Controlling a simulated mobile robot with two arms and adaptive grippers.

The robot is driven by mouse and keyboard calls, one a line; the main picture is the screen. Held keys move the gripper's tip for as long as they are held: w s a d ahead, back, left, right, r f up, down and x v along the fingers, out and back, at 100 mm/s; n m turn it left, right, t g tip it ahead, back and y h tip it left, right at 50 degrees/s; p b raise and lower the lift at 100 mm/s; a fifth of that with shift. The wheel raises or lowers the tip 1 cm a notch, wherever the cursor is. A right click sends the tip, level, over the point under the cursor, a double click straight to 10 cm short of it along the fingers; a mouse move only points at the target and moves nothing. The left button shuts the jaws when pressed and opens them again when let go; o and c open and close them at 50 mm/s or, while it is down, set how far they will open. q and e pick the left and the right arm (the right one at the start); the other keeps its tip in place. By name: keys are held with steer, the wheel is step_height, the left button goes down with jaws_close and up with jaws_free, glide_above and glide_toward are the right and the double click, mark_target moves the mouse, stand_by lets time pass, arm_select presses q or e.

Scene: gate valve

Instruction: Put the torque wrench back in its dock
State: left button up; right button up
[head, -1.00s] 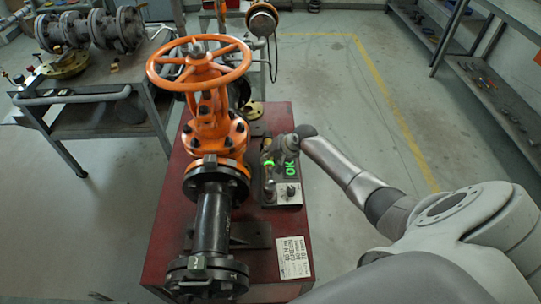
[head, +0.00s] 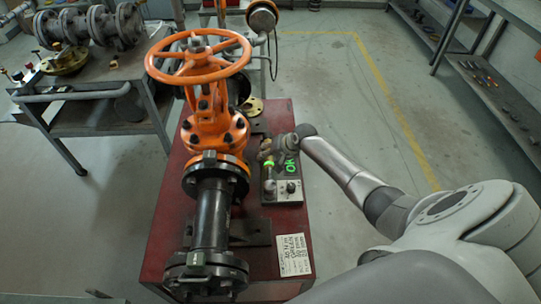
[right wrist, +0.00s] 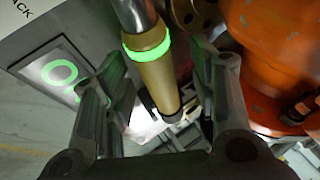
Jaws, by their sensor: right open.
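The torque wrench (right wrist: 155,65) has a gold grip, a glowing green ring and a grey shaft. It stands at its dock (head: 283,193), a grey panel with a green OK display and a knob, to the right of the orange valve. The green ring also shows in the head view (head: 268,164). My right gripper (right wrist: 160,88) is open, with one finger on each side of the wrench's grip. In the head view my right gripper (head: 266,152) is small and partly hidden by the wrist. Whether the wrench is fully seated cannot be told. My left gripper is not in view.
The orange handwheel valve (head: 208,130) and its black flanged pipe (head: 210,220) stand close on the left, on a red bench (head: 165,235). A grey table (head: 95,85) with flanged parts is at left. Shelves (head: 500,95) stand at far right. The floor between is clear.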

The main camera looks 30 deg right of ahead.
steer(key=shift+s+f, duration=0.15)
steer(key=shift+f, duration=0.05)
steer(key=v, duration=1.2)
steer(key=shift+r, duration=0.2)
